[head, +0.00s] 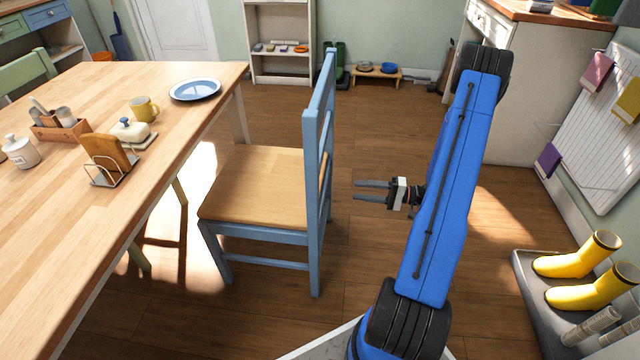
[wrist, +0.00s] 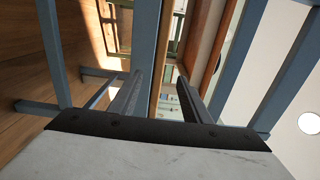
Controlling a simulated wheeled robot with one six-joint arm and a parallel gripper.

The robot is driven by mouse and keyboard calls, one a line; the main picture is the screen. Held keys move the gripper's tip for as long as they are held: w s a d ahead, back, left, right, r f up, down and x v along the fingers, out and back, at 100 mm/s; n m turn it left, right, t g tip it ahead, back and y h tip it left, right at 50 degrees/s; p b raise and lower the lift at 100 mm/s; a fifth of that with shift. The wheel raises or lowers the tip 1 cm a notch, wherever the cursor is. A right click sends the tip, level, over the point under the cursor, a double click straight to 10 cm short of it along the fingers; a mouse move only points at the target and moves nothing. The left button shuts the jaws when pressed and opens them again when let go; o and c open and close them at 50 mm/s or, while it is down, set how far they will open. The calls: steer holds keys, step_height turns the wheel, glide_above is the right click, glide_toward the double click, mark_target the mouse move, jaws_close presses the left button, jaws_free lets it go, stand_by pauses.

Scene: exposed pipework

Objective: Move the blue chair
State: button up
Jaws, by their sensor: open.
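The blue chair (head: 313,185) stands upright on the floor beside the table's right side. It has a blue frame and a tan wooden seat, which faces the table. Its backrest is on the right. My gripper (head: 355,190) is open and empty, just right of the backrest, with its fingers pointing left towards it. In the head view a gap shows between the fingertips and the backrest. In the wrist view, blue chair bars (wrist: 247,60) run past on both sides of the gripper (wrist: 160,76), and one bar shows ahead, behind the fingertips.
The wooden table (head: 70,200) fills the left, with a plate (head: 195,89), mug (head: 144,108) and several other items on it. A bowl stand (head: 376,74) is at the back. Floor behind the chair is clear.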

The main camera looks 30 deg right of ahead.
steer(key=x, duration=1.6)
steer(key=shift+c, duration=0.6)
jaws_close()
steer(key=shift+f, duration=0.1)
